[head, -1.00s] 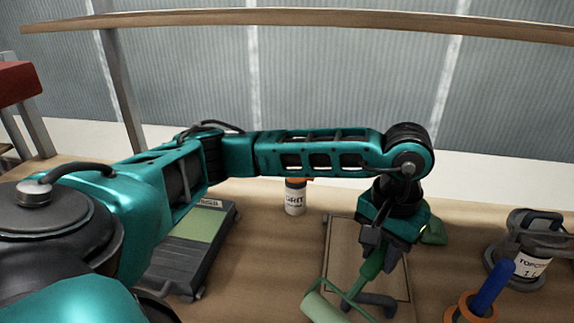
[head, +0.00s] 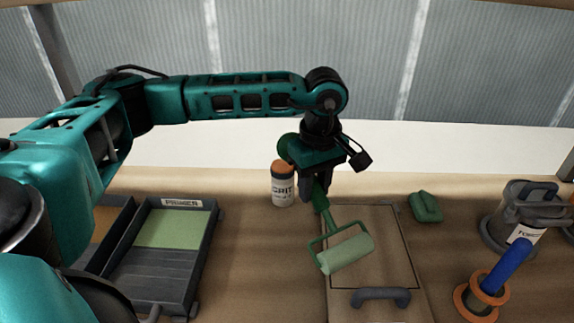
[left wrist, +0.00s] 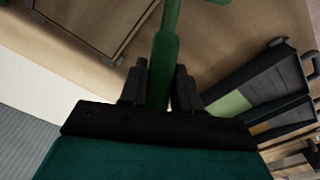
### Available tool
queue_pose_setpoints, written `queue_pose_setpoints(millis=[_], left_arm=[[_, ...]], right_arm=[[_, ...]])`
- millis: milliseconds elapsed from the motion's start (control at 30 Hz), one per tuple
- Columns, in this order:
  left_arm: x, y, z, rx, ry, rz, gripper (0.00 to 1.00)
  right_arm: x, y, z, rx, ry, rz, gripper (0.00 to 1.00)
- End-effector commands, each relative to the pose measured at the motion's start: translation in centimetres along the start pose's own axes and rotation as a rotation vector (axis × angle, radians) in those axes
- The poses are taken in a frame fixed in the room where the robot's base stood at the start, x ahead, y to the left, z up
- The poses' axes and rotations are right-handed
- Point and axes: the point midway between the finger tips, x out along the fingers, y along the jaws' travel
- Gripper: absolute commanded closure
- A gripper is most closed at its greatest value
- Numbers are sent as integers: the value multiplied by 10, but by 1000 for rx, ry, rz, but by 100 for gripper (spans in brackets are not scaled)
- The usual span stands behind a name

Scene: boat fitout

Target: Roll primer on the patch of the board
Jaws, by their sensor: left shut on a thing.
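My left gripper (head: 318,196) is shut on the dark green handle of the paint roller (head: 346,254); its pale green sleeve points toward the front. The handle also shows between the fingers in the left wrist view (left wrist: 165,60). The board (head: 410,225) lies on the bench with a thin dark outline around its patch; the visible surface inside is plain brown. The sleeve is over the left part of the board; whether it touches cannot be told. The primer tray (head: 200,260), with a pale green pool, stands to the left. My right gripper is not in view.
A grit can (head: 283,188) with an orange lid stands close behind and left of the gripper. A green block (head: 425,207) lies right of the board. A grey topcoat can (head: 510,220) and a blue-handled tool (head: 505,268) stand farther right. The board has a dark handle (head: 380,297) in front.

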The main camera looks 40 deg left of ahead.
Motion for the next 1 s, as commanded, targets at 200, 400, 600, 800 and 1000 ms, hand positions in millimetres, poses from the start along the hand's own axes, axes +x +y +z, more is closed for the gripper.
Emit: queue_pose_setpoints(millis=[200,400,600,800,1000], left_arm=[[0,-6,-47,-580,13,-29,100],[0,-11,-72,-924,18,-52,100],[1,-13,-79,-1036,19,-62,100],[13,-14,-79,-1037,20,-63,100],[34,-13,-78,-1035,19,-62,100]], right_arm=[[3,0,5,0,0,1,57],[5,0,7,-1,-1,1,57],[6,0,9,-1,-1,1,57],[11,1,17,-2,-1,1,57],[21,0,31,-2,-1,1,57]])
